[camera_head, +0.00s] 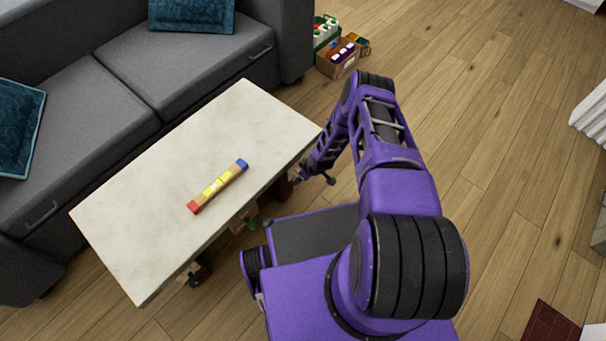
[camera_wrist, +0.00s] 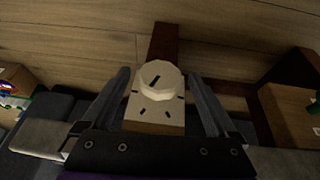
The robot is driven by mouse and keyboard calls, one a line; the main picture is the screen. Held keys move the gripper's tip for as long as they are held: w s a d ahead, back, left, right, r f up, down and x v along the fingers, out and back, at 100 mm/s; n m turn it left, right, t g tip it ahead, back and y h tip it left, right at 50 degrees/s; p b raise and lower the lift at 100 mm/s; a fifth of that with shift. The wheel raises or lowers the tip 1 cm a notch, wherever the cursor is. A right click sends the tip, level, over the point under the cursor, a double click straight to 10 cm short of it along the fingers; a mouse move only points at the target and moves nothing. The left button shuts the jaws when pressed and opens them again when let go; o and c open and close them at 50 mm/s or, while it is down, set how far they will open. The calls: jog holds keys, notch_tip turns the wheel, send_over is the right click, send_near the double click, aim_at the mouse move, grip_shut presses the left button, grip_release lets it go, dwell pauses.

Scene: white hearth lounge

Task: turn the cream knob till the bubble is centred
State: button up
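The cream knob (camera_wrist: 162,80) is in the middle of the wrist view, round, with a dark slanting mark on its top. It sits on a cream plate (camera_wrist: 155,112) with short dark ticks. My gripper (camera_wrist: 160,76) is open, one finger on each side of the knob, with a gap showing on both sides. In the head view a spirit level (camera_head: 233,172) lies on the pale table, with a red end, a blue end and a yellow vial (camera_head: 217,185). A light patch shows in the vial, too small to place the bubble exactly. The knob is hidden in the head view.
The pale table (camera_head: 150,200) is otherwise bare. A grey sofa (camera_head: 120,90) stands along its far side. Boxes of small things (camera_head: 337,58) stand on the floor beyond the sofa's end. Open wooden floor (camera_head: 500,130) lies to the right.

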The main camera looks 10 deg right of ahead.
jog(key=c, duration=1.3)
jog(key=shift+a, duration=0.1)
jog(key=shift+s+a+n+t+h+p, duration=0.15)
jog(key=shift+n+t+h+p, duration=0.15)
jog(key=shift+t+h, duration=0.4)
jog(key=t+h, duration=0.2)
jog(key=h, duration=0.1)
jog(key=shift+s+a+f+n+t+b, duration=0.1)
jog(key=shift+a+f+n+t+b, duration=0.05)
jog(key=shift+n+t+b, duration=0.2)
jog(key=shift+t+h, duration=0.25)
jog(key=shift+h, duration=0.25)
